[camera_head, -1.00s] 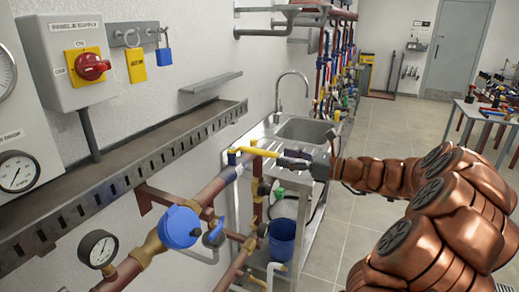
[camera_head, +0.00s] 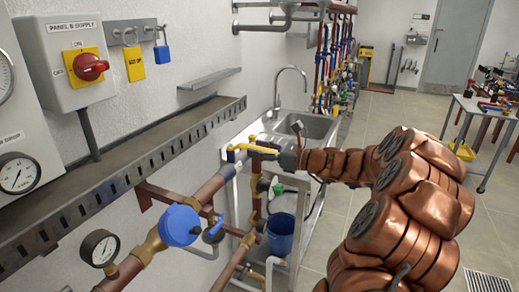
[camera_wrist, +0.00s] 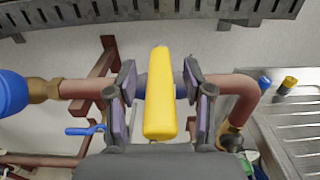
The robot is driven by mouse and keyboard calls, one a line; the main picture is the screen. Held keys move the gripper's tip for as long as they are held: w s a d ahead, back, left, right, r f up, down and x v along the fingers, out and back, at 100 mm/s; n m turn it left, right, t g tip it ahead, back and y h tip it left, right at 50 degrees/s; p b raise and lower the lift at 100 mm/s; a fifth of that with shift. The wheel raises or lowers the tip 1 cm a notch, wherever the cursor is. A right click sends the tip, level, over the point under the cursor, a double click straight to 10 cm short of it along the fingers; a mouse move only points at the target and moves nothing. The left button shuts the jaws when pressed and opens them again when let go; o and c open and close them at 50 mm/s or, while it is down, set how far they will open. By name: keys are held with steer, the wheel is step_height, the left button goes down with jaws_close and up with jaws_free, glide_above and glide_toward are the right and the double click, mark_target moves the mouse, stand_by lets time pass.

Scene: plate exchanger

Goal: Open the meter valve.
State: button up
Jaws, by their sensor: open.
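A yellow lever handle (camera_head: 240,150) sits on the pipe beyond the blue-capped meter (camera_head: 180,225). In the wrist view the yellow handle (camera_wrist: 160,95) points toward me, across the pipe. My gripper (camera_wrist: 160,76) is open, with one finger on each side of the handle and visible gaps between. In the head view my gripper (camera_head: 272,152) is at the right end of the handle and hides part of it. The meter's blue edge (camera_wrist: 10,92) shows at the left of the wrist view. The valve body under the handle is mostly hidden.
A slotted metal tray (camera_head: 120,175) runs along the wall above the pipes. A small blue lever (camera_wrist: 85,130) is left of my fingers. A sink bench (camera_head: 318,128) and blue bucket (camera_head: 281,236) stand behind. A pressure gauge (camera_head: 99,247) is at front left.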

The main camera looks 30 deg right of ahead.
jaws_close()
stand_by(0.3)
stand_by(0.3)
